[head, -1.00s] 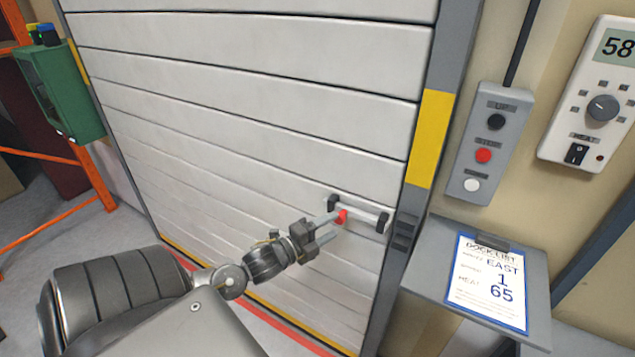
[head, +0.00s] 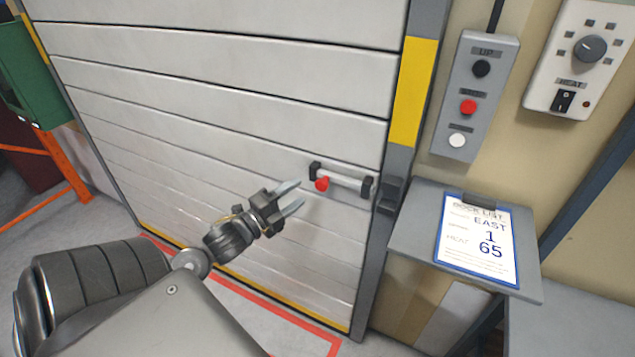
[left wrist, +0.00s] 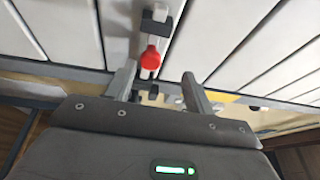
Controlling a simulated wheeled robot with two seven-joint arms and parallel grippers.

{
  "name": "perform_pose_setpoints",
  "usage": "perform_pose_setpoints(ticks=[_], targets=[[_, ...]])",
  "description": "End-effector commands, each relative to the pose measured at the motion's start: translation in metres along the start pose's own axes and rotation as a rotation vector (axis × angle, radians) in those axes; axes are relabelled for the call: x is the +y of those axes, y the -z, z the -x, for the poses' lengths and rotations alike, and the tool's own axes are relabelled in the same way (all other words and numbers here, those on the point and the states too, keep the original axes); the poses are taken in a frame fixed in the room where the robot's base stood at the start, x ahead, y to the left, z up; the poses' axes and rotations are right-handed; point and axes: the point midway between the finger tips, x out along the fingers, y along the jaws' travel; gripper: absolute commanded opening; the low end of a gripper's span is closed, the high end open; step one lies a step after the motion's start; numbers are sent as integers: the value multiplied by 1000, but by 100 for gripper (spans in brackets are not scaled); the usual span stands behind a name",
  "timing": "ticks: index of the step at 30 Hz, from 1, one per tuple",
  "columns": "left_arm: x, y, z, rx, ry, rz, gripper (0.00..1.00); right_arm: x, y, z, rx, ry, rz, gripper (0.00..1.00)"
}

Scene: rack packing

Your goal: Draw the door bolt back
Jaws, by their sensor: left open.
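The door bolt is a pale rod (head: 345,181) in two black brackets on the white slatted door (head: 230,110). Its red knob (head: 322,184) sits close to the left bracket (head: 315,171). The right bracket (head: 368,187) stands beside a dark keeper (head: 391,195) on the grey door frame; I see no rod across the gap between them. My left gripper (head: 301,193) is open and empty, its fingertips just left of the knob and apart from it. In the left wrist view the red knob (left wrist: 150,58) shows beyond and between the open fingers (left wrist: 159,70). My right gripper is out of view.
A grey button box (head: 475,95) and a white heat panel (head: 578,60) hang on the right wall. Below them a shelf (head: 415,215) holds a dock list (head: 477,240). A green box (head: 35,85) and orange rack (head: 62,165) stand at left.

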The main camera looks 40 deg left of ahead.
Motion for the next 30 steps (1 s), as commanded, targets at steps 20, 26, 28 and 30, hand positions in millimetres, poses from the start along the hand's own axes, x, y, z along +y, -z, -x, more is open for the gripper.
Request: perform_pose_setpoints(ticks=[20, 26, 28, 30], targets=[[5, 11, -29, 52, -79, -14, 53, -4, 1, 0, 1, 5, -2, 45], [8, 13, -66, 51, -78, -15, 53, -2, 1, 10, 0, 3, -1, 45], [9, 14, -77, 52, -79, -14, 53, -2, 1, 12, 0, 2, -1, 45], [11, 14, -86, 51, -80, -14, 53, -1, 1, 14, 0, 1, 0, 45]])
